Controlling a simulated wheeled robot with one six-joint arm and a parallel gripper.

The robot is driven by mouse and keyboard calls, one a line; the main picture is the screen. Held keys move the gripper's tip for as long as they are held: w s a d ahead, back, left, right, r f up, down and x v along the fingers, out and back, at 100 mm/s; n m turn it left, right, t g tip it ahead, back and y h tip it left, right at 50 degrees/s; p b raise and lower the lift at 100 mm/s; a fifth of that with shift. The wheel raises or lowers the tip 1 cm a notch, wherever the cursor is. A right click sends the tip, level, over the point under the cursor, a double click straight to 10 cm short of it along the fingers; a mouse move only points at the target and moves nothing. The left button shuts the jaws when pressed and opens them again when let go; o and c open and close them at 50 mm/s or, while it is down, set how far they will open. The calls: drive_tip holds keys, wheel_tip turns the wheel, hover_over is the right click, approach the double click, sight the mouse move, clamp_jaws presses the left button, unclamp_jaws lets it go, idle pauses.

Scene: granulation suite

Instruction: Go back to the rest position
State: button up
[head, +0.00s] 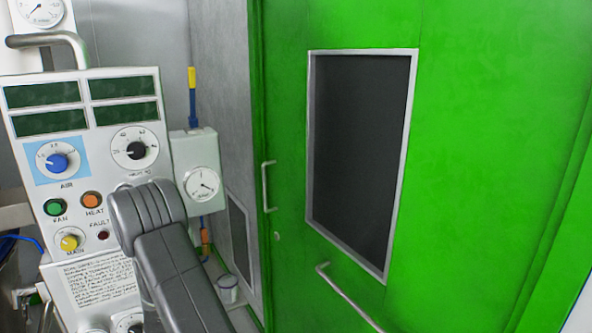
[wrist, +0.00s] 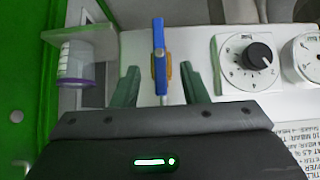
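My gripper (wrist: 159,82) shows in the wrist view with its two green fingers spread apart. A blue lever with a yellow part (wrist: 159,52) stands between the fingers, with a visible gap on each side. Whether the lever is at the same depth as the fingertips I cannot tell. In the head view my dark grey arm reaches up in front of the control panel (head: 85,105), and the gripper itself is hidden there.
A black knob (wrist: 259,55) on a dial is right of the fingers. A white container with a purple rim (wrist: 76,65) is at left. In the head view, a gauge box (head: 203,185) stands beside the panel, and a green door (head: 480,150) with a handle (head: 345,297) fills the right.

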drive_tip(key=x, duration=0.7)
drive_tip(key=shift+w+a+f, duration=0.1)
drive_tip(key=shift+f, duration=0.25)
drive_tip(key=shift+r+b, duration=0.15)
drive_tip(key=shift+b, duration=1)
drive_tip(key=b, duration=0.4)
drive_tip(key=shift+w+a+y, duration=0.1)
drive_tip(key=shift+y, duration=0.2)
drive_tip(key=m+g+y+b, duration=0.1)
drive_tip(key=b, duration=1.2)
drive_tip(key=shift+d, duration=0.25)
drive_tip(key=shift+r+m+y+b, duration=0.15)
drive_tip(key=shift+m+y+b, duration=0.15)
drive_tip(key=shift+b, duration=1.2)
